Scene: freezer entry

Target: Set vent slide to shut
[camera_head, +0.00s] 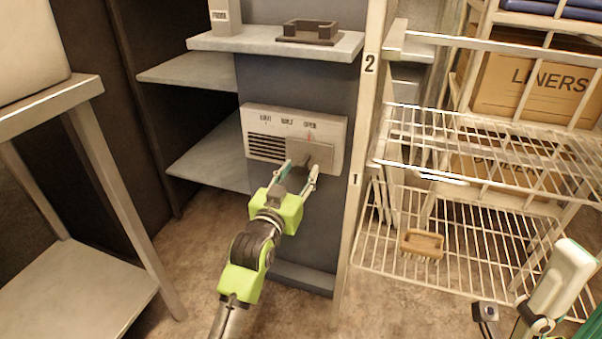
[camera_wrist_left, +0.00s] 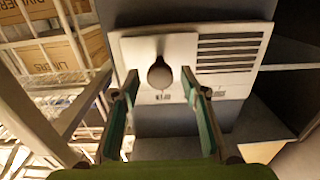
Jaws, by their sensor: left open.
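The vent panel (camera_head: 264,147) is a pale plate on the dark grey upright, with slots at its left and labels for shut, half and open along its top. Its slide cover and dark round knob stand at the right, under the open label. In the left wrist view the panel appears turned over, and the knob (camera_wrist_left: 160,73) lies between the fingertips, with a gap visible on both sides. My left gripper (camera_head: 301,167) is open in front of the knob. The knob is partly hidden by the fingers in the head view.
A grey shelf (camera_head: 262,42) with a dark holder (camera_head: 309,31) juts out above the panel. A pale post (camera_head: 361,130) and a wire rack (camera_head: 470,150) stand at the right; a wooden brush (camera_head: 422,244) lies on the lower rack. A grey table (camera_head: 75,290) is at the left.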

